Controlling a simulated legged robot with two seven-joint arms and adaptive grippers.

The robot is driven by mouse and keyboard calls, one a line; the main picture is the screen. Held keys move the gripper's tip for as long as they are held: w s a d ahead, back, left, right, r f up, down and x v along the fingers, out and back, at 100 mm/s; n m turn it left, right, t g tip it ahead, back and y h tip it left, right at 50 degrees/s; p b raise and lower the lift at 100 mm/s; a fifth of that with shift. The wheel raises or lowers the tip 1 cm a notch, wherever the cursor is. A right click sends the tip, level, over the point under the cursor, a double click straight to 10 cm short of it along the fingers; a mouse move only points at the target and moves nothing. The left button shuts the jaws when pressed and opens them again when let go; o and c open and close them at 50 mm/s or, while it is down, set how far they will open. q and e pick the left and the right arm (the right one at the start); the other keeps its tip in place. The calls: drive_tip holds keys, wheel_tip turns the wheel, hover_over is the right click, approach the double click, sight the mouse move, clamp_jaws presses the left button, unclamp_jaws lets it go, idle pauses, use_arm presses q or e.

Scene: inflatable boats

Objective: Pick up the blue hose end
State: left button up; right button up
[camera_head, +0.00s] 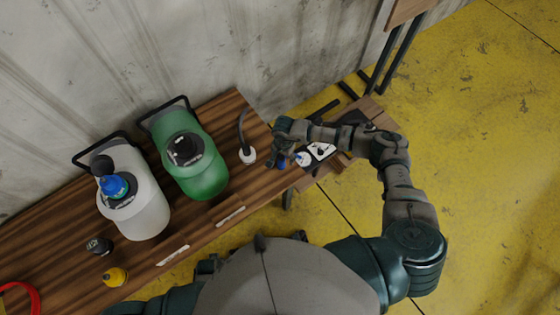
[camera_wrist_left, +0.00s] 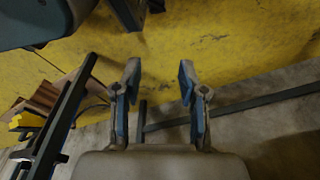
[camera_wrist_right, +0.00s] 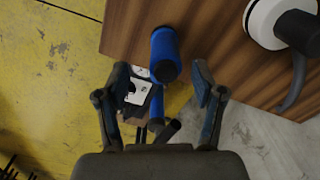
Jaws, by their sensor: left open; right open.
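The blue hose end (camera_wrist_right: 165,52) is a blue cylinder at the edge of the wooden table, between and just beyond the fingertips of my right gripper (camera_wrist_right: 162,80). A narrower blue part shows below it. In the head view only a small blue piece (camera_head: 281,162) shows beside my right gripper (camera_head: 281,150), which hides the rest. My right gripper is open, with nothing visibly clamped. My left gripper (camera_wrist_left: 159,75) is open and empty in its wrist view, away from the table top; the head view does not show it.
The wooden table (camera_head: 225,215) holds a white jug (camera_head: 145,210), a green jug (camera_head: 205,178), a white-based part with a dark hose (camera_head: 248,156), a black cap (camera_head: 98,246) and a yellow cap (camera_head: 115,277). A lower surface with a white item (camera_head: 321,151) lies right of the table.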

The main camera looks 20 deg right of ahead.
sight(282, 162)
drive_tip(key=shift+d+f, duration=0.35)
drive_tip(key=shift+f, duration=0.4)
drive_tip(key=f, duration=0.2)
drive_tip(key=a+f, duration=0.1)
drive_tip(key=f, duration=0.1)
drive_tip(key=shift+w+a+f+b, duration=0.15)
drive_tip(key=shift+a+f+b, duration=0.1)
drive_tip(key=shift+b, duration=0.1)
drive_tip(key=shift+a+f, duration=0.15)
drive_tip(key=shift+d, duration=0.35)
drive_tip(key=c, duration=0.6)
drive_tip(key=shift+d, duration=0.2)
drive_tip(key=c, duration=0.6)
use_arm(q)
drive_tip(key=shift+w+d+r, duration=0.2)
drive_tip(key=shift+r, duration=0.2)
drive_tip(key=shift+w+d+r, duration=0.15)
drive_tip(key=shift+d+r, duration=0.05)
drive_tip(key=shift+r, duration=0.2)
use_arm(e)
drive_tip(key=shift+a, duration=0.1)
drive_tip(key=shift+c, duration=0.2)
